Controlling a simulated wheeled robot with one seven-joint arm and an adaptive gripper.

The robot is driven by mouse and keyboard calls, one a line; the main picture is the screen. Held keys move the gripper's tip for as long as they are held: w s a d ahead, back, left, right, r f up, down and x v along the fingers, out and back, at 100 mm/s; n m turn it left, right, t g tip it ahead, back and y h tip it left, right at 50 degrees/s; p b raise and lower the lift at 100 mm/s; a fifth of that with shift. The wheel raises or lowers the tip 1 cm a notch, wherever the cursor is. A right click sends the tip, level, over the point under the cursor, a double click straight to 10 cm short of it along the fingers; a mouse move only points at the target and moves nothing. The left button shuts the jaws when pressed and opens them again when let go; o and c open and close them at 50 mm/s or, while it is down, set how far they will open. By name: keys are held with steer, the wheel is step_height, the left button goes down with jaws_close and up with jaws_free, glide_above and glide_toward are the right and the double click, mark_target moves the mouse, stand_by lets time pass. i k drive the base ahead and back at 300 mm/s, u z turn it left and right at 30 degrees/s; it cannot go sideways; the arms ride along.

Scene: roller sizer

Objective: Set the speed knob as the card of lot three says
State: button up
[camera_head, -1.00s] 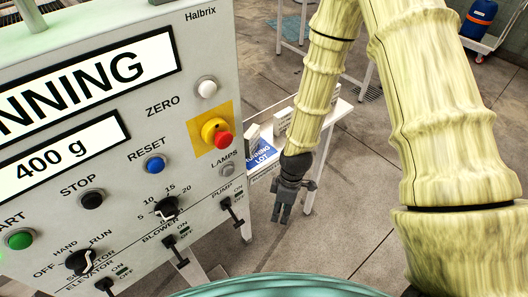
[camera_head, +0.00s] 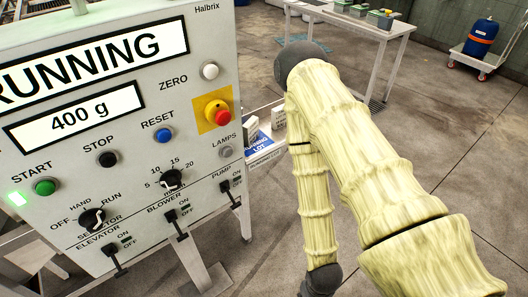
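The speed knob (camera_head: 170,180) is a small black knob with a white mark, low on the grey control panel (camera_head: 215,130). A scale of 5, 10, 15 and 20 runs around its top; I cannot tell its exact setting. Pale cards (camera_head: 251,125) stand on a small table behind the panel's right edge, by a blue sign (camera_head: 262,142) ending in "LOT". Their writing is too small to read and the panel and arm partly hide them. My forearm hangs down right of the panel. My gripper is out of view beyond the bottom edge.
The panel reads "RUNNING" (camera_head: 100,62) and "400 g" (camera_head: 75,120). A red stop button on yellow (camera_head: 217,115), the selector (camera_head: 92,219) and several lever switches (camera_head: 178,222) surround the knob. A table (camera_head: 350,22) and blue drum (camera_head: 482,35) stand far back; floor right is clear.

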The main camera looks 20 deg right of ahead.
mark_target(170, 180)
steer(key=k, duration=0.55)
steer(key=z, duration=1.85)
steer(key=i, duration=1.05)
steer(key=u, duration=2.05)
